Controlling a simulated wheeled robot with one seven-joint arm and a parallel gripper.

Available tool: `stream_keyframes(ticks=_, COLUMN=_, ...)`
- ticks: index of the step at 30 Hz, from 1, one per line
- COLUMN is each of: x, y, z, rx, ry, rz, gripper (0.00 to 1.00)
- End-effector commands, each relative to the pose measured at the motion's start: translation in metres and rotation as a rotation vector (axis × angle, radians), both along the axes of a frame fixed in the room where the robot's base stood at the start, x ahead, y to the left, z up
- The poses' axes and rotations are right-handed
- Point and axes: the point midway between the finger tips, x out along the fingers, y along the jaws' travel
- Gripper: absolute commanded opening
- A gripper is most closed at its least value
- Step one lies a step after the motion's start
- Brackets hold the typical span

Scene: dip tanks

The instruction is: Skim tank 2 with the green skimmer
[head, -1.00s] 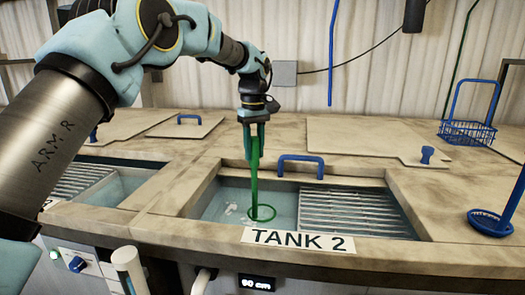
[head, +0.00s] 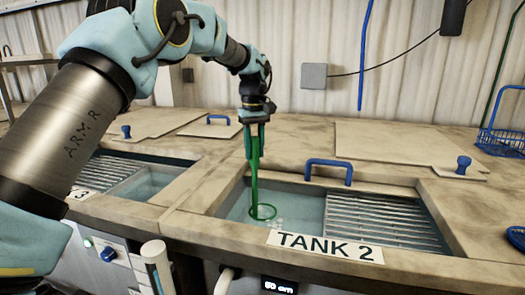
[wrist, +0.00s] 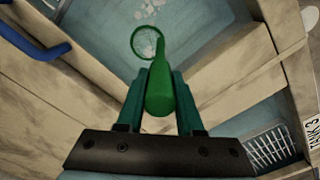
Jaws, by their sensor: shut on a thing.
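My gripper (head: 255,140) is shut on the handle of the green skimmer (head: 254,180), which hangs upright with its ring low in the left part of tank 2 (head: 305,212). The ring is at or just above the water; I cannot tell which. In the wrist view the gripper (wrist: 160,85) holds the thick green handle of the skimmer (wrist: 160,92) between its jaws, and the ring lies beyond it over the water. Pale flecks show inside and near the ring. The TANK 2 label (head: 325,246) is on the front rim.
A slatted metal rack (head: 385,222) fills the right part of tank 2. A blue handle (head: 328,165) stands at its back edge. Tank 3 (head: 140,186) lies open to the left. Flat lids (head: 385,143) lie behind. A blue basket (head: 503,140) is at the far right.

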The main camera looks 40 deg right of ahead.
Motion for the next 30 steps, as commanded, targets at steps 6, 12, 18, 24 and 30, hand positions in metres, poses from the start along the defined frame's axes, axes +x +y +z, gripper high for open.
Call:
stream_keyframes(ticks=6, x=0.016, y=0.01, z=0.001, rx=-0.002, ry=-0.001, rz=0.002, gripper=0.0)
stream_keyframes(ticks=12, x=0.029, y=0.018, z=0.001, rx=-0.001, ry=-0.002, rz=0.001, gripper=0.0)
stream_keyframes(ticks=18, x=0.034, y=0.022, z=0.001, rx=-0.001, ry=-0.002, rz=0.001, gripper=0.0)
stream_keyframes(ticks=24, x=0.023, y=0.028, z=-0.001, rx=-0.003, ry=-0.002, rz=-0.001, gripper=0.0)
stream_keyframes(ticks=30, x=0.008, y=0.036, z=-0.001, rx=-0.002, ry=-0.001, rz=-0.001, gripper=0.0)
